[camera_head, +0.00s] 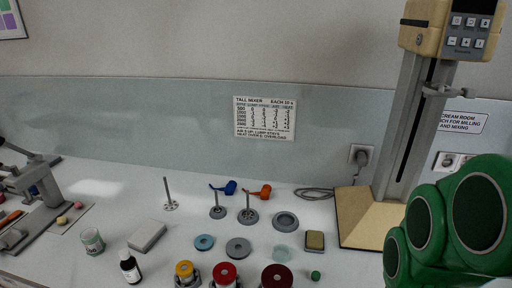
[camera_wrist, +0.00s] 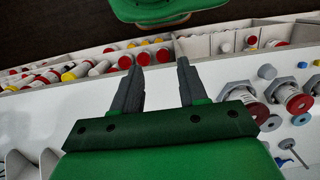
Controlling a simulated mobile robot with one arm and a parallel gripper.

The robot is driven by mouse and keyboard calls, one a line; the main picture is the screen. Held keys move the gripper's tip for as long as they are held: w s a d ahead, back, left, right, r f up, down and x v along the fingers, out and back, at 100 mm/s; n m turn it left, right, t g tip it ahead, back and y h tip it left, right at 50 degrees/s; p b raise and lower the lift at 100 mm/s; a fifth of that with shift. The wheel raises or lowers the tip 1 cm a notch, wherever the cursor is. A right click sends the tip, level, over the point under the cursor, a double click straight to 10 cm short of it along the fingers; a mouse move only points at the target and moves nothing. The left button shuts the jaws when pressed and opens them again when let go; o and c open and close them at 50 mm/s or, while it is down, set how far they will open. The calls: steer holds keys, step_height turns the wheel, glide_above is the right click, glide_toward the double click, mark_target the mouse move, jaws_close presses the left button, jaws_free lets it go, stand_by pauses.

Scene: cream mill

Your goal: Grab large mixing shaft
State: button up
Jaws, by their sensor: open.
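Three upright mixing shafts stand on the bench in the head view. One has a pale, spoked base (camera_head: 169,205), one a grey disc base (camera_head: 217,212), and the one to its right a wider grey disc base (camera_head: 248,217). The widest-based one looks like the large mixing shaft. My gripper (camera_wrist: 158,66) is open and empty in the wrist view, its dark fingers apart. One shaft with a grey disc (camera_wrist: 286,144) shows at the right edge of the wrist view, right of and apart from the fingers; I cannot tell which one. My gripper is out of the head view.
My green arm fills the right of the head view. A tall mixer stand (camera_head: 365,215) is behind it. Jars with yellow, red (camera_head: 225,273) and dark red lids stand at the front.

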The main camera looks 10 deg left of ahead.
steer(key=shift+c, duration=0.2)
steer(key=w+a+r+n+y, duration=0.2)
steer(key=w+a+n+y, duration=0.15)
steer(key=w+a, duration=0.55)
steer(key=w+a+r+n+y, duration=0.25)
steer(key=w+a+n, duration=0.25)
steer(key=a, duration=0.8)
steer(key=w+a+r+n+y, duration=0.1)
steer(key=w+a+n+y, duration=0.25)
steer(key=w+a, duration=0.5)
steer(key=n+t+y, duration=0.4)
glide_above(171, 205)
steer(key=shift+w+a+f, duration=0.1)
steer(key=shift+f, duration=4.2)
steer(key=shift+w+a+f, duration=0.1)
steer(key=shift+f, duration=4.15)
jaws_close()
